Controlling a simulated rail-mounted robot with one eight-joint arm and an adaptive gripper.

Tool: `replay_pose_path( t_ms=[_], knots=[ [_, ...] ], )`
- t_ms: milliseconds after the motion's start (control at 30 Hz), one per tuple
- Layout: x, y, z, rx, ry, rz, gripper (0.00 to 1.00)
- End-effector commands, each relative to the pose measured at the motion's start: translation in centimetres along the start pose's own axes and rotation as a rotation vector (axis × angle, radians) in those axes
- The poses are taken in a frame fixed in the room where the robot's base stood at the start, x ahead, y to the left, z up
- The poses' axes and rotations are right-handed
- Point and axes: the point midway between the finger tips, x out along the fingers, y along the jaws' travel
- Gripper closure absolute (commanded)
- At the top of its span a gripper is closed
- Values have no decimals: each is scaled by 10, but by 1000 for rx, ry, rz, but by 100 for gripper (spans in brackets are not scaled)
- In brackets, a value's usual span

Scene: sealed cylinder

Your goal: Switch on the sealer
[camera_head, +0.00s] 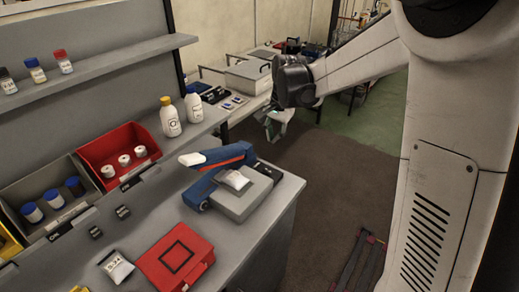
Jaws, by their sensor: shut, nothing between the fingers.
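The sealer (218,159) stands near the right end of the grey counter. It has a blue arm with an orange strip and a white end, and this arm is raised over its blue base. A grey block (241,205) sits against it, with a small white packet (235,180) on top. A dark part (265,168) shows at the sealer's far right; I cannot make out a switch. My gripper (273,131) hangs below my wrist, beyond the sealer in the picture and apart from it. It is small here, shut and empty.
A red case (176,257) and a white pouch (116,267) lie on the counter's front. White bottles (170,117) stand behind the sealer. A red bin (111,149) and a grey bin (38,187) hold jars. A shelf (110,62) overhangs the left.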

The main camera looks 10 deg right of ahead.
Motion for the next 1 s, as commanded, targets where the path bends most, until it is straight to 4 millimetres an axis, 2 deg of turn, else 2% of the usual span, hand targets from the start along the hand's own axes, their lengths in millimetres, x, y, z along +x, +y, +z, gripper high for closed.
replay_pose_path(
  t_ms=[100,300,800,1000],
  knots=[
    [8,-8,-12,41,-22,12,100],
    [20,-14,-21,85,-43,26,100],
    [26,-15,-23,95,-47,29,100],
    [43,-15,-22,94,-47,29,100]
  ],
)
